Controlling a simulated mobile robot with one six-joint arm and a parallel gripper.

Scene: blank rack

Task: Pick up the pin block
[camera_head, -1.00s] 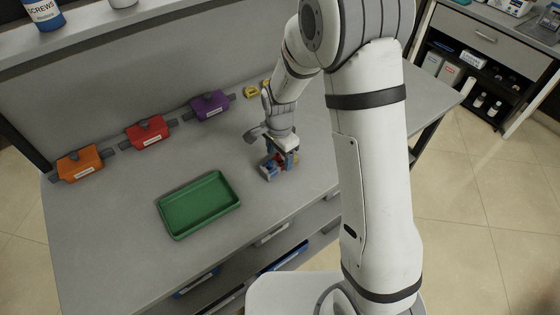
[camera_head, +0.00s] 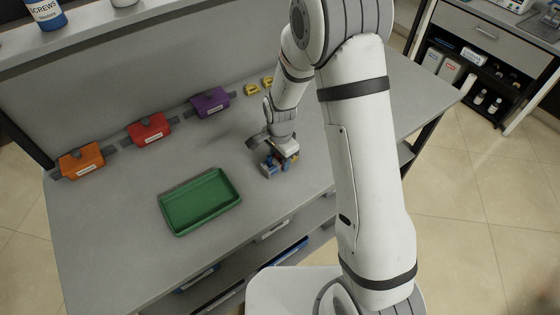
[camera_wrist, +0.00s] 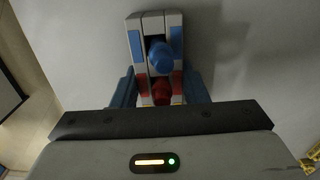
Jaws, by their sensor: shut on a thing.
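The pin block (camera_wrist: 139,50) is a grey block with blue and red parts; in the wrist view it stands between the two blue-grey fingers of my gripper (camera_wrist: 158,90), which are shut on it. A blue pin (camera_wrist: 161,58) and a red pin (camera_wrist: 161,90) show on the block. In the head view the block (camera_head: 271,166) is at the right part of the bench, under my gripper (camera_head: 281,157). From these frames I cannot tell whether it touches the bench top. Its near part is hidden by my gripper body in the wrist view.
A green tray (camera_head: 166,216) lies left of the block on the bench (camera_head: 130,235). Orange (camera_head: 82,160), red (camera_head: 149,129) and purple (camera_head: 210,102) holders line the back, with small yellow pieces (camera_head: 251,89) to their right. Bare bench lies between tray and holders.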

